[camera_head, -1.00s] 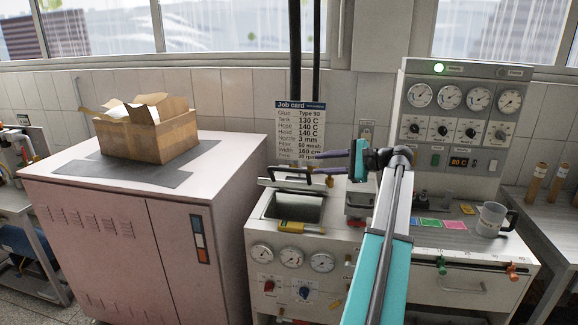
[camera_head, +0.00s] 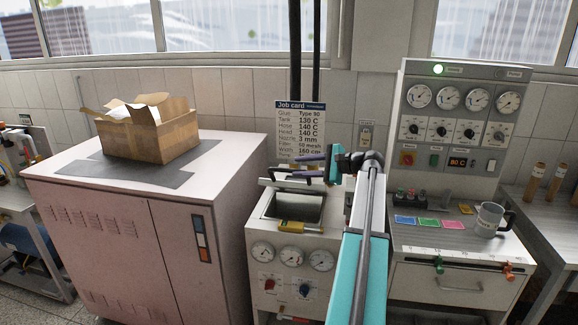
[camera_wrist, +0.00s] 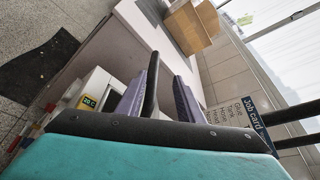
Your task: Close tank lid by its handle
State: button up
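The tank (camera_head: 293,207) is open, with its dark square opening showing in the head view. Its raised lid (camera_head: 290,186) stands at the back of the opening, seen nearly edge-on. A black handle (camera_wrist: 151,86) shows as a bar in the wrist view. My gripper (camera_head: 304,166) is at the lid's upper side, its purple fingers apart. In the wrist view my gripper (camera_wrist: 160,92) has the bar between its fingers, close to the left finger and with a gap to the right one. Contact cannot be told.
A yellow-handled piece (camera_head: 292,227) sits at the tank's front edge, above several gauges. A pink cabinet (camera_head: 110,235) with an open cardboard box (camera_head: 150,135) stands left. A control panel (camera_head: 452,120) and a mug (camera_head: 490,219) are on the right. A job card (camera_head: 300,128) hangs behind.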

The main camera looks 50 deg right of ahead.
jog(key=shift+p+x, duration=0.65)
jog(key=shift+x, duration=2.15)
jog(key=shift+c, duration=0.6)
